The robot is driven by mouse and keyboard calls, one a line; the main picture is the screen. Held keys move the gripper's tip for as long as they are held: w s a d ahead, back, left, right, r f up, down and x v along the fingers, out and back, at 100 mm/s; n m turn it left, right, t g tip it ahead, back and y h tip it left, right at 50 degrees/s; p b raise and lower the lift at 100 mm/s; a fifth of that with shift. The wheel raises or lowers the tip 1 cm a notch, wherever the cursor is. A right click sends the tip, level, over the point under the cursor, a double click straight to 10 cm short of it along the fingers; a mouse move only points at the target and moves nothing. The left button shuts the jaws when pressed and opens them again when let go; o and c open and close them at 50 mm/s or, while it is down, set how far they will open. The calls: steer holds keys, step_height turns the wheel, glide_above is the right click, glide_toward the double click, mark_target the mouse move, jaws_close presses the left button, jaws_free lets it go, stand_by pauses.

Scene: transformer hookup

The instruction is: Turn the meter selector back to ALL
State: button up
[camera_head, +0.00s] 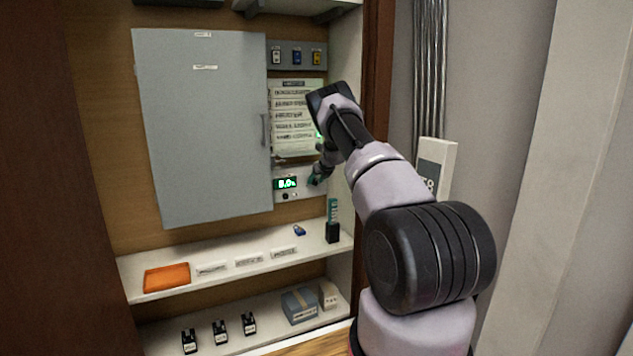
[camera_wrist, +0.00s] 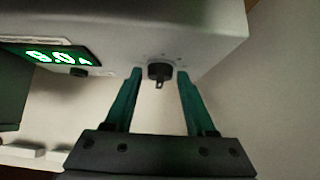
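The meter (camera_head: 283,194) is a pale box with a green lit display, mounted on the back wall right of the grey cabinet door. Its display (camera_wrist: 50,56) also shows at the upper left in the wrist view. The selector knob (camera_wrist: 160,72) is small and black, on the meter's face, with tiny marks around it that I cannot read. My gripper (camera_wrist: 158,76) has its two green fingers apart, one on each side of the knob, with gaps visible. In the head view my gripper (camera_head: 316,178) is at the meter's right side and hides the knob.
The large grey cabinet door (camera_head: 205,125) is left of the meter. A printed sheet (camera_head: 293,120) hangs above it. The shelf below holds an orange cloth (camera_head: 166,278), a blue padlock-like item (camera_head: 299,230) and a dark holder (camera_head: 332,232). A side wall is close on the right.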

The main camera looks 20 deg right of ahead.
jaws_close()
